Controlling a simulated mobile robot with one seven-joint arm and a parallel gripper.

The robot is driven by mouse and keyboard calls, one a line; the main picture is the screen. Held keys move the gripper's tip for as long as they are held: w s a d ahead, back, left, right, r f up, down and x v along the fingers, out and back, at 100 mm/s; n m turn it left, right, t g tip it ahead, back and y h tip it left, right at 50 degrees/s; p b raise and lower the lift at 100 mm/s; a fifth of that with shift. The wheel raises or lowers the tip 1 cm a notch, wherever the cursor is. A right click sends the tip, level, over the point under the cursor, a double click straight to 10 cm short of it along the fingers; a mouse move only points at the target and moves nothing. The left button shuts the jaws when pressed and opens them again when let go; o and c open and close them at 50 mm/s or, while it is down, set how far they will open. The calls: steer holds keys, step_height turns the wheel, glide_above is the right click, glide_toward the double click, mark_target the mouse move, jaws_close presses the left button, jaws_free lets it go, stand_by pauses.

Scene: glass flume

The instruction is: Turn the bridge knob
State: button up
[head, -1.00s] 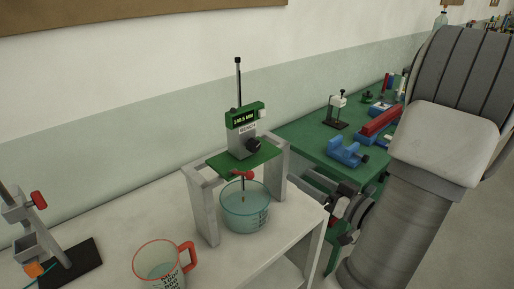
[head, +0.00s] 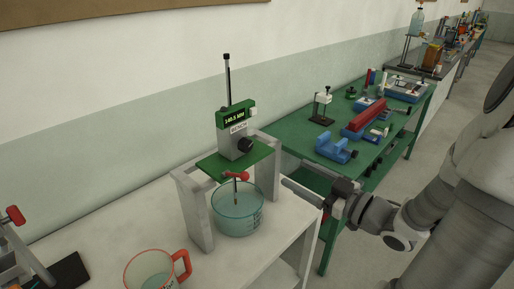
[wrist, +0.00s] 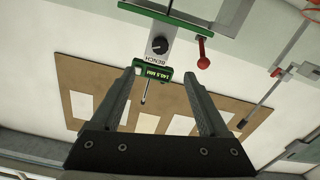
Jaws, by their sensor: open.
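A grey gauge block (head: 238,132) with a green display stands on the green plate of a grey bridge (head: 196,222). A black knob (head: 246,145) sits on its front face; a red ball-ended lever (head: 240,176) is below the plate. I cannot tell from the pictures which is called the bridge knob. My gripper (head: 292,186) is open and empty, right of the bridge and lower than the plate. In the wrist view the black knob (wrist: 159,46) shows upside down ahead of my fingertips (wrist: 158,77), apart from them. The red lever (wrist: 203,62) is to its right.
A glass bowl of liquid (head: 236,222) stands under the bridge on the white bench. A red-handled jug (head: 150,272) stands at the front left, with a stand (head: 15,216) at the far left. A green table (head: 290,134) with blue parts is behind right.

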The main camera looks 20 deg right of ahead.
mark_target(248, 147)
steer(key=x, duration=1.7)
steer(key=shift+a, duration=0.1)
jaws_close()
steer(key=shift+r, duration=0.15)
